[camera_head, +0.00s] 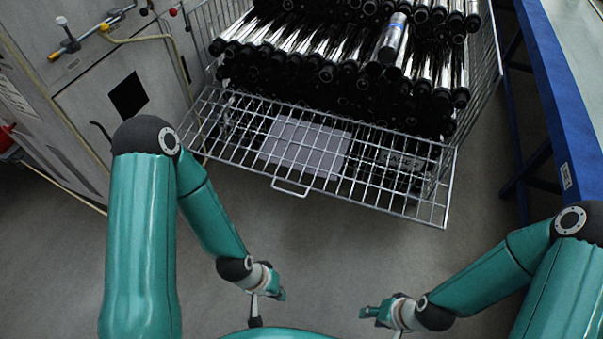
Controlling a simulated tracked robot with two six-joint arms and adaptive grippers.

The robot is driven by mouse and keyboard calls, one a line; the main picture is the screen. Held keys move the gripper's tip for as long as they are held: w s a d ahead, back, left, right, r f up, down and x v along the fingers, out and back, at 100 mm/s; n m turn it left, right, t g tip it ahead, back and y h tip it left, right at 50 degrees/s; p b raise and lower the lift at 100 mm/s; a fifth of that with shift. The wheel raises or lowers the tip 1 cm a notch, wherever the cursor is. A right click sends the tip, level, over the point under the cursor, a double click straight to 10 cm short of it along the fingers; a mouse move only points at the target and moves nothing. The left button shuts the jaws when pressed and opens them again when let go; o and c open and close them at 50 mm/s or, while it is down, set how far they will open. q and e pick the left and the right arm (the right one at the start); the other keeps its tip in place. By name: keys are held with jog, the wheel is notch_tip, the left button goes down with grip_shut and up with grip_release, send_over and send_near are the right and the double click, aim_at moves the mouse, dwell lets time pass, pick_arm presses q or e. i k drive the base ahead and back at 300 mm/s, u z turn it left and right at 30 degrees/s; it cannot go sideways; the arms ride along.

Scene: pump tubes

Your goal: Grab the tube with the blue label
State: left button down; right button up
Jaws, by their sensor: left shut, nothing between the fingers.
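The tube with the blue label (391,40) lies on top of a stack of shiny tubes with black ends, in the wire cage cart, right of the stack's middle. Its body is silver-white and its near end is dark. My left gripper (282,294) is shut and empty, low in the view, in front of the cart and well short of the tubes. My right gripper (365,312) is also low in the view, to the right, apart from the cart. Its fingers are too small and turned to tell open from shut.
The cart's front mesh panel (290,187) juts toward me, with a handle below. Grey cabinets (95,75) with a hose and valves stand at the left. A blue-edged table (560,110) runs along the right. The grey floor before the cart is clear.

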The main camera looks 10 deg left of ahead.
aim_at(387, 54)
jog(key=u, duration=0.5)
jog(key=i, duration=1.25)
jog(key=u, duration=0.4)
